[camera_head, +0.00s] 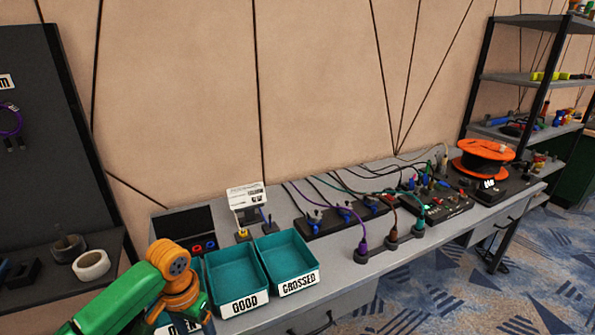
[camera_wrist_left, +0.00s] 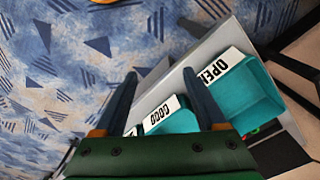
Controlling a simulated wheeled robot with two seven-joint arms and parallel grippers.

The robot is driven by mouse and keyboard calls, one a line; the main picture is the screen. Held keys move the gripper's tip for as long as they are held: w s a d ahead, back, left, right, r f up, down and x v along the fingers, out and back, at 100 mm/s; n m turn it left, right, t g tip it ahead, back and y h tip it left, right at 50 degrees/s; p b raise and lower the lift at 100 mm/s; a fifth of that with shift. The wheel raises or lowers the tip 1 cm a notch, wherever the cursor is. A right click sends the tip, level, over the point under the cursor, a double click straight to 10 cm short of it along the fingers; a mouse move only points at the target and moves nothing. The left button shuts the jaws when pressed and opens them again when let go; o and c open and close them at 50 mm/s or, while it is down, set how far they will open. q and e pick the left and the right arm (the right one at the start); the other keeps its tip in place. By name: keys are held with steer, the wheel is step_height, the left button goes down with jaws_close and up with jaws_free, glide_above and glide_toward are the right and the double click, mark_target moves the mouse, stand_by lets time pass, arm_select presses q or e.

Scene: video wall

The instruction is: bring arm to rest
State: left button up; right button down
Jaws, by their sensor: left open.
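My left arm (camera_head: 140,295), green with an orange joint, comes in from the lower left of the head view. It is bent in front of the bench's left end and covers part of a bin there. My left gripper (camera_wrist_left: 160,75) shows in the left wrist view with its two dark fingers apart and nothing between them. Beyond the fingers are the bench edge, the OPEN bin (camera_wrist_left: 245,85) and the GOOD bin (camera_wrist_left: 172,122). The left fingertips cannot be made out in the head view. My right arm and gripper are not in view.
On the grey bench, the teal GOOD bin (camera_head: 234,280) and CROSSED bin (camera_head: 286,262) look empty. Plugs and cables, a test box (camera_head: 436,203) and an orange cable reel (camera_head: 484,158) stand farther right. A dark shelf (camera_head: 60,290) holds tape rolls at left. Blue carpet is in front.

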arm_select(q)
step_height(320, 180, down, 10)
steer(key=w+d+n+t+h, duration=0.1)
steer(key=w+d, duration=0.1)
steer(key=s+a+f+n+t, duration=0.1)
steer(key=s+f, duration=0.4)
steer(key=f, duration=0.3)
steer(key=s+f, duration=0.5)
steer(key=f, duration=0.2)
steer(key=s+f, duration=0.5)
steer(key=s, duration=0.8)
steer(key=s+f+m+g+y, duration=0.1)
steer(key=s+f, duration=0.4)
steer(key=s, duration=0.7)
steer(key=shift+s+d, duration=0.3)
steer(key=shift+s, duration=0.1)
